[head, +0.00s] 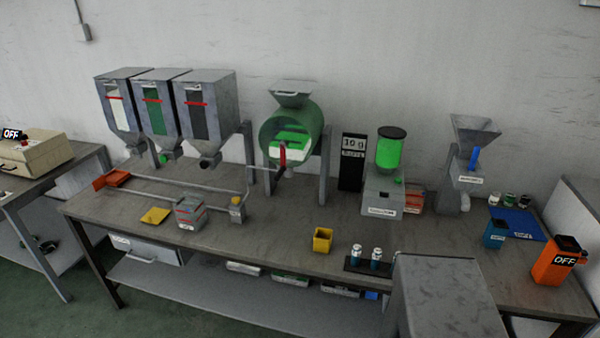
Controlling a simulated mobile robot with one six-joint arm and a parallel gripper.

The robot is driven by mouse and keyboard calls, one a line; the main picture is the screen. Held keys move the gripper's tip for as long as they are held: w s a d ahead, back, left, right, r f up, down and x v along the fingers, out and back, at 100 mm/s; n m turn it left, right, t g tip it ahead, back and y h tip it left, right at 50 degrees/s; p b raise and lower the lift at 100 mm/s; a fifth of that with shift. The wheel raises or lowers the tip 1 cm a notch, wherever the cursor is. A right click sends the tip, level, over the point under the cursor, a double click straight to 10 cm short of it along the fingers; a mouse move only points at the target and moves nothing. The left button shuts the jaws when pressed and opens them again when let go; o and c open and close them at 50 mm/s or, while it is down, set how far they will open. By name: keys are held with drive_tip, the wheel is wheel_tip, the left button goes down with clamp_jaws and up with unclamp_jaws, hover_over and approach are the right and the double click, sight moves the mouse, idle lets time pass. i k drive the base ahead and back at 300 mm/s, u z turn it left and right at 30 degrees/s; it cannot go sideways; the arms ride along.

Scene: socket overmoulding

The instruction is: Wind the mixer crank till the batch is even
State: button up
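The mixer is a see-through green drum (306,118) on a grey stand at the back middle of the bench, with a metal hopper (290,93) on top. Inside it, pale whitish and bright green patches of the batch (290,145) show separately. The mixer crank has a red handle (282,155) at the front of the drum, low and near its middle. Nothing is seen touching the crank. My gripper is not in view.
Three grey bins (206,80) hang left of the mixer, above metal rails. A black counter (353,160) and a green-topped machine (390,150) stand to its right. A yellow cup (322,239) sits near the front edge. The bench before the mixer is mostly clear.

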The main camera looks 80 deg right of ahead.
sight(283, 144)
drive_tip(key=z, duration=4.85)
drive_tip(key=i, duration=0.1)
drive_tip(key=u, duration=3.65)
drive_tip(key=i, duration=0.55)
drive_tip(key=z, duration=0.2)
drive_tip(key=k, duration=0.55)
drive_tip(key=u, duration=0.2)
drive_tip(key=i, duration=0.3)
drive_tip(key=z, duration=0.05)
